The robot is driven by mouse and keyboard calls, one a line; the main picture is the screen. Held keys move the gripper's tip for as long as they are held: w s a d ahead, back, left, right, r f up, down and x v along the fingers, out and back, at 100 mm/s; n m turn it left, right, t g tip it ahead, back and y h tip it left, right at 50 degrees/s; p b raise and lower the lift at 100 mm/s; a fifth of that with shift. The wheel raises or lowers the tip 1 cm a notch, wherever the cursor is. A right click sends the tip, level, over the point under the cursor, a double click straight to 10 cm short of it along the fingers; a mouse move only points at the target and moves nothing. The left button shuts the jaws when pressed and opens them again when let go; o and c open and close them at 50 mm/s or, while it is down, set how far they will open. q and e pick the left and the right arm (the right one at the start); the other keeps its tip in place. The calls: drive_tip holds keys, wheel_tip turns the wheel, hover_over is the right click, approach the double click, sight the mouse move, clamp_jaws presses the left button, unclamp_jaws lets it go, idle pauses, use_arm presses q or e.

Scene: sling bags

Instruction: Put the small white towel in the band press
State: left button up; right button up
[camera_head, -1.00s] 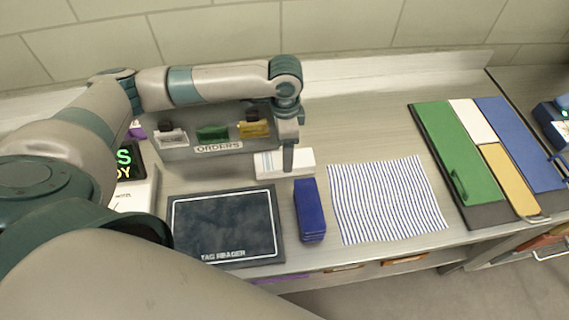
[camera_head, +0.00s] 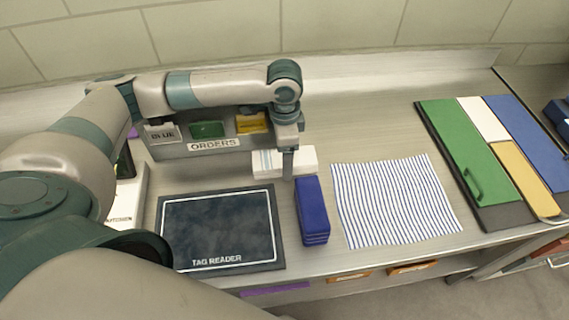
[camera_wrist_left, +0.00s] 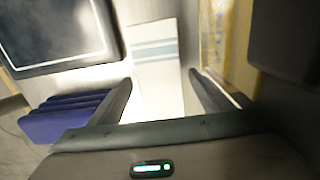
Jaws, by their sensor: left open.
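The small white towel (camera_head: 265,164), folded flat with grey-blue stripes near one end, lies on the counter below the orders rack. My left gripper (camera_head: 288,176) points down over its right part. In the left wrist view the towel (camera_wrist_left: 155,65) shows between the two spread fingers (camera_wrist_left: 163,98). The gripper is open; whether the fingers touch the towel I cannot tell. On the right is a dark board with green (camera_head: 465,150), white, yellow and blue panels and handles. I cannot tell whether it is the band press. My right gripper is out of view.
A dark blue folded stack (camera_head: 311,208) lies just in front of the towel. A striped cloth (camera_head: 392,200) lies flat to its right. The tag reader pad (camera_head: 220,228) is front left. The orders rack (camera_head: 185,148) stands close behind my gripper.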

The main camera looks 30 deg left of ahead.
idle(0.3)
use_arm(q)
drive_tip(key=c, duration=1.3)
drive_tip(key=shift+r, duration=0.1)
drive_tip(key=shift+r, duration=0.45)
wheel_tip(320, 180, up, 27)
drive_tip(key=b, duration=0.3)
